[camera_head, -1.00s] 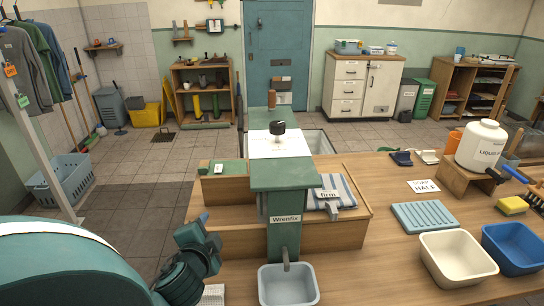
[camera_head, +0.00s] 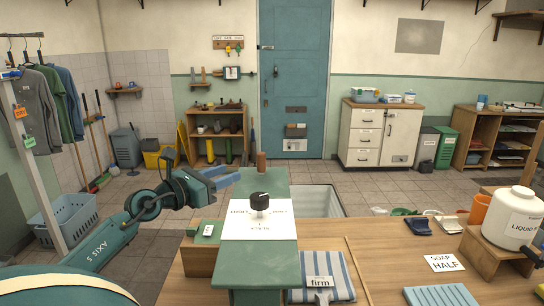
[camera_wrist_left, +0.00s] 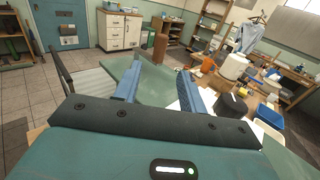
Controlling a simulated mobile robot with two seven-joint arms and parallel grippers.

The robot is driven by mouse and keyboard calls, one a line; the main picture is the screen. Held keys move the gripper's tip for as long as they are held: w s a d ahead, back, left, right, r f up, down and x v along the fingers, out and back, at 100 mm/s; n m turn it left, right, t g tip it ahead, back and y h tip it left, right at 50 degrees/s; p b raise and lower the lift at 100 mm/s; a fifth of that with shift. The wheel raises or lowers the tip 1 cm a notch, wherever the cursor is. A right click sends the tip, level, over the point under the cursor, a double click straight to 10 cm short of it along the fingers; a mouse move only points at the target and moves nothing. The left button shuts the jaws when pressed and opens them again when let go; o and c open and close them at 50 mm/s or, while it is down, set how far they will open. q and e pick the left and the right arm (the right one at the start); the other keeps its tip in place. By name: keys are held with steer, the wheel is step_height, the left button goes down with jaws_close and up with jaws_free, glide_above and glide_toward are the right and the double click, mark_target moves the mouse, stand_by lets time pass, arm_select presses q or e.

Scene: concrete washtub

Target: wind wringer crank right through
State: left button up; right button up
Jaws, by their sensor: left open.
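The wringer (camera_head: 258,262) is a green-topped machine on the wooden bench, with a white printed sheet and a black knob (camera_head: 260,201) on top. A brown upright grip (camera_head: 261,162), which looks like the crank's handle, stands at its far end; it also shows in the left wrist view (camera_wrist_left: 160,47). The crank arm below it is not clear. My left gripper (camera_head: 230,177) is level with the wringer's top, left of the grip, its blue fingers pointing right. In the left wrist view the fingers (camera_wrist_left: 160,80) are apart and empty, with the grip beyond them. My right gripper is out of view.
A striped cloth (camera_head: 338,275) with a "firm" tag lies right of the wringer. A white jug (camera_head: 514,218) stands on a wooden stand at the right. A "soap half" card (camera_head: 444,263) lies on the bench. Open tiled floor lies beyond the wringer.

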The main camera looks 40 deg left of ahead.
mark_target(258, 161)
arm_select(q)
steer(key=w, duration=0.1)
steer(key=w+p, duration=0.1)
steer(key=w, duration=0.2)
steer(key=shift+w+d+r, duration=0.15)
steer(key=shift+d+r, duration=0.1)
steer(key=w, duration=0.3)
steer(key=w+p, duration=0.1)
steer(key=w, duration=0.2)
steer(key=shift+w+d+f, duration=0.2)
steer(key=shift+w, duration=0.05)
steer(key=shift+w+d, duration=0.15)
steer(key=shift+w, duration=0.65)
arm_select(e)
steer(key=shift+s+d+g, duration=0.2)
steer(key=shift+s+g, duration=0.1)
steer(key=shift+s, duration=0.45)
arm_select(q)
jaws_close()
